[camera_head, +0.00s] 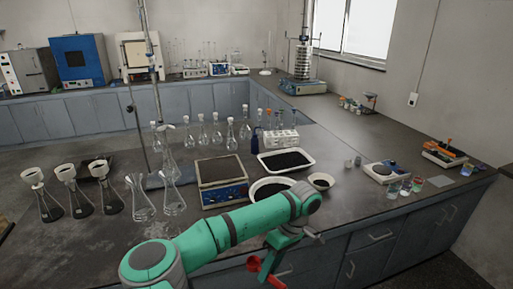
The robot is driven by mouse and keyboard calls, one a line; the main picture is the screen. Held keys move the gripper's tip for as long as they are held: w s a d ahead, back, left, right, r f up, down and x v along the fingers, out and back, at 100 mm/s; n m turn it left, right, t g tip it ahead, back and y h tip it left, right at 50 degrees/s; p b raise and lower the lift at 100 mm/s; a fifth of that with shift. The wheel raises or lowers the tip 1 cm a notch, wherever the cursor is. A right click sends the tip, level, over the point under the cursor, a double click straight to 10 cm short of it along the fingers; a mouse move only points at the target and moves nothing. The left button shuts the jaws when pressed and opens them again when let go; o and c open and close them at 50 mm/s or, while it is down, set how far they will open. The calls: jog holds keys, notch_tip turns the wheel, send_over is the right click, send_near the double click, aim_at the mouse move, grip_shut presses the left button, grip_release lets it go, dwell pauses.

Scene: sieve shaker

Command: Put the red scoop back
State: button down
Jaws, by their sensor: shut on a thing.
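The red scoop (272,280) is at the bottom middle of the head view, low and in front of the bench edge. My gripper (264,262) hangs from my green and grey arm and is shut on the red scoop. The arm hides part of the bench front, and the scoop's far side is not clear. Behind the arm, a white bowl of dark grains (256,192) sits on the bench, and a white tray of dark grains (268,170) lies behind it.
A small dish of dark grains (321,187) stands right of the bowl. A blue balance (222,197) stands left of it. Glass flasks (141,203) and funnel-topped flasks (78,207) fill the left. A small white scale (384,179) and coloured cups stand right. The bench front between is fairly clear.

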jog(key=s+a+f+m+t, duration=0.1)
jog(key=s+f+m, duration=0.1)
jog(key=f, duration=0.8)
jog(key=s+a+f+m+t, duration=0.1)
jog(key=s+f+m, duration=0.2)
jog(key=f, duration=0.7)
jog(key=s+a+f+m+t, duration=0.1)
jog(key=s+f+m, duration=0.1)
jog(key=f, duration=0.9)
jog(key=shift+s+a+m+t+y, duration=0.2)
jog(key=shift+m+t+y, duration=0.1)
jog(key=shift+m, duration=0.6)
jog(key=shift+f, duration=0.1)
